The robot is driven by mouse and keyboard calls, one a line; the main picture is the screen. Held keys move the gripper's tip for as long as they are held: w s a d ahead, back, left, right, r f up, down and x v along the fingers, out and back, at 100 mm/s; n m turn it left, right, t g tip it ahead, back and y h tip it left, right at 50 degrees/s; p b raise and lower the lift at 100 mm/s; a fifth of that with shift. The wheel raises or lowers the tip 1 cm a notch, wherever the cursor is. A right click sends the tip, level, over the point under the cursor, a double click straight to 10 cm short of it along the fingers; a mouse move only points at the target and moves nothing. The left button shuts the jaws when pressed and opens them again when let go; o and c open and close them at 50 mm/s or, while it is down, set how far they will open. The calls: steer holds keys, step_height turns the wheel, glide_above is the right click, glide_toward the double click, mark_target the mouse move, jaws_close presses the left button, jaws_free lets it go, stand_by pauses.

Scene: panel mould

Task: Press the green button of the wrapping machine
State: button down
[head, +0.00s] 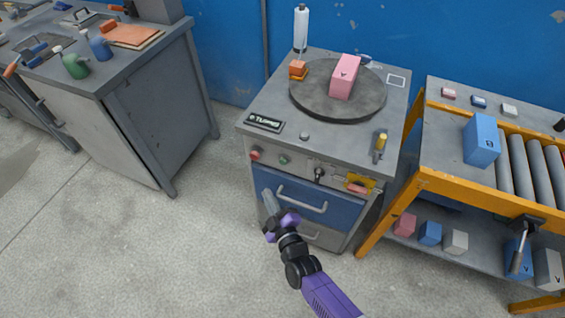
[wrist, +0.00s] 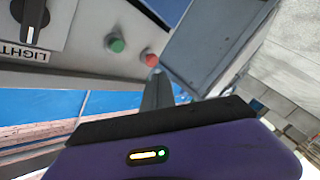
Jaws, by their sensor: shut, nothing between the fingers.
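The wrapping machine (head: 255,167) is a grey cabinet with a round turntable on top. On its front panel are a green button (head: 284,159) and, to its left, a red button (head: 256,153). In the wrist view the green button (wrist: 116,45) is at upper centre-left, with the red button (wrist: 149,58) to its right. My gripper (head: 268,200) is shut and empty, in front of the machine and below the buttons. In the wrist view its fingertips (wrist: 157,75) are just below the red button in the picture; I cannot tell how far they are from the panel.
A pink box (head: 345,77) stands on the turntable (head: 310,99). A black knob marked LIGHT (wrist: 30,12) is beside the green button. A blue drawer with a handle (head: 302,199) is below the panel. An orange-framed roller table (head: 429,180) stands to the right; open floor lies left.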

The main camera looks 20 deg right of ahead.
mark_target(283, 161)
steer(key=shift+w+r+n, duration=0.1)
steer(key=shift+r+n, duration=0.1)
steer(key=shift+n, duration=0.2)
steer(key=w+d+b, duration=0.6)
steer(key=b, duration=0.1)
steer(key=shift+w, duration=0.25)
stand_by(0.4)
steer(key=shift+w+d, duration=0.1)
steer(key=shift+w, duration=0.05)
stand_by(1.8)
steer(key=shift+w+d, duration=0.15)
steer(key=shift+w, duration=0.05)
